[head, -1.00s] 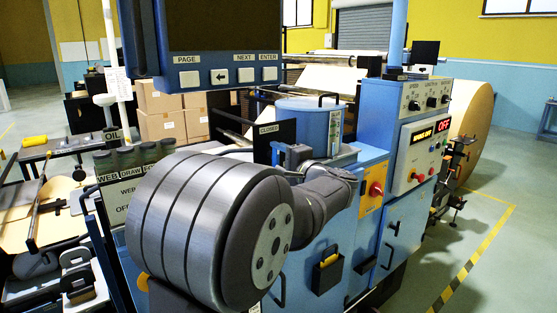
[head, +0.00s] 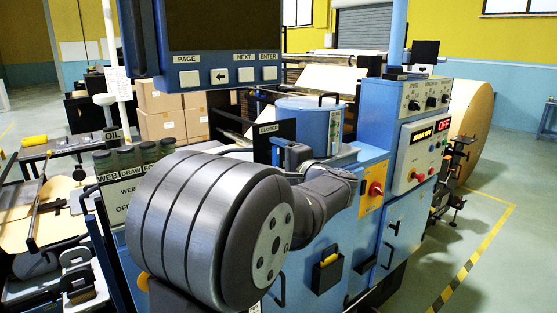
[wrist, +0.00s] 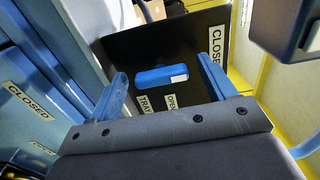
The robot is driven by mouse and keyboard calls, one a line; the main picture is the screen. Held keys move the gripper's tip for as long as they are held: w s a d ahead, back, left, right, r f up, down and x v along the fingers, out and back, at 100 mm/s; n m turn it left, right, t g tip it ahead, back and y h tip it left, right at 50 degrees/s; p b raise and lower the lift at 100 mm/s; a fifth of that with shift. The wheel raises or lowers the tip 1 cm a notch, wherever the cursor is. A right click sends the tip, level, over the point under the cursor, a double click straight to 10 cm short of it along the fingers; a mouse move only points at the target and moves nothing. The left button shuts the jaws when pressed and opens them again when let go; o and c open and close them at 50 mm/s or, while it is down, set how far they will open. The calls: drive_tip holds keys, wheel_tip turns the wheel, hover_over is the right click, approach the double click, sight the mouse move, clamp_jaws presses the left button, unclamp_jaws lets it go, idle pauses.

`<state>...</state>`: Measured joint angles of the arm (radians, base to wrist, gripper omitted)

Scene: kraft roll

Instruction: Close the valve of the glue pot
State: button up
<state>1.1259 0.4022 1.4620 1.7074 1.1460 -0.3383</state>
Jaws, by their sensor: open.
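The glue pot (head: 303,117) is a blue lidded cylinder behind my arm in the head view. A black plate (wrist: 140,48) with CLOSED, OPEN and TRAY labels stands beside it; its CLOSED end shows in the head view (head: 285,129). In the wrist view a blue valve handle (wrist: 155,77) with a white patch at its right end lies in front of the plate, near the OPEN label (wrist: 171,101). My gripper (wrist: 162,68) is open, with one blue finger on each side of the handle and a visible gap at both ends. The handle is hidden in the head view.
A blue cabinet with a red knob (head: 375,189) and a control panel (head: 416,152) stand right of my arm. A screen with buttons (head: 228,75) hangs above. In the wrist view, a blue panel (wrist: 40,85) with another CLOSED label is close on the left.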

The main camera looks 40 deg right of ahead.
drive_tip(key=s, duration=1.7)
drive_tip(key=shift+s, duration=0.25)
drive_tip(key=shift+w, duration=0.1)
drive_tip(key=w, duration=1.7)
drive_tip(key=shift+w, duration=0.2)
drive_tip(key=shift+s, duration=0.1)
drive_tip(key=shift+w, duration=0.2)
drive_tip(key=shift+s+m, duration=0.15)
drive_tip(key=shift+m, duration=0.65)
drive_tip(key=m, duration=0.6)
drive_tip(key=shift+r+m, duration=0.15)
drive_tip(key=shift+m, duration=0.25)
drive_tip(key=m, duration=0.4)
drive_tip(key=shift+d, duration=0.1)
drive_tip(key=shift+d+m, duration=0.1)
drive_tip(key=shift+m, duration=2)
